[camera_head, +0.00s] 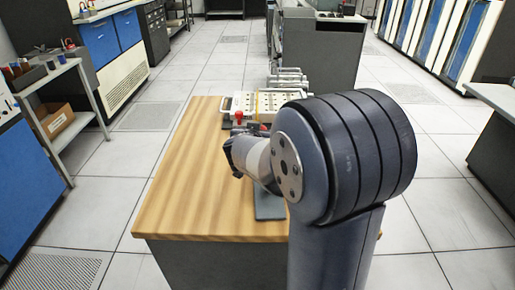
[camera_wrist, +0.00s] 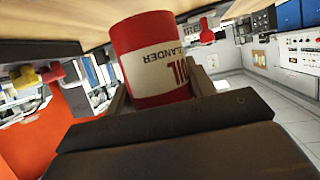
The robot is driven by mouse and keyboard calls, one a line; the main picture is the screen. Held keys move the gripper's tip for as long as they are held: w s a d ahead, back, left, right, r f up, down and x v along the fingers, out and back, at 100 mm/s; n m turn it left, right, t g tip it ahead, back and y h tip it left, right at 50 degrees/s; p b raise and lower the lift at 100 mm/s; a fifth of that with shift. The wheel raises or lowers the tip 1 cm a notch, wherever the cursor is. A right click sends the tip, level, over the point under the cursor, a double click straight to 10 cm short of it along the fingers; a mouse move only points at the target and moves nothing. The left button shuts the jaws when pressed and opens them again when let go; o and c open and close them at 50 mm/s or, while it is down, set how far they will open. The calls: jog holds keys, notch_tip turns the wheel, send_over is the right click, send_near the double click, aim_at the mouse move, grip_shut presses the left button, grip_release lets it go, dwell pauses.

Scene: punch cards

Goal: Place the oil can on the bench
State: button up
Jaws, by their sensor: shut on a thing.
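The oil can is a red and white cylinder with upside-down lettering (camera_wrist: 155,62) in the wrist view. It sits between the two dark fingers of my gripper (camera_wrist: 160,92), which is shut on it. The wooden bench (camera_head: 190,190) fills the middle of the head view. My gripper (camera_head: 236,156) is over the bench top there, partly hidden by my own arm. The wood also shows along the top of the wrist view (camera_wrist: 35,28), close to the can's end. I cannot tell whether the can touches it. The can is not clearly seen in the head view.
A pale machine with metal levers (camera_head: 262,103) stands on the bench's far end. A small red ball (camera_head: 238,116) shows near it. The bench's left and front left are clear. A shelf with small containers (camera_head: 60,75) stands at left. Tiled floor surrounds the bench.

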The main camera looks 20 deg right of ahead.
jog(key=shift+f+b, duration=0.5)
jog(key=shift+f, duration=1.4)
jog(key=shift+f+b, duration=0.25)
jog(key=shift+b, duration=0.15)
jog(key=o, duration=1)
jog(key=shift+r, duration=0.15)
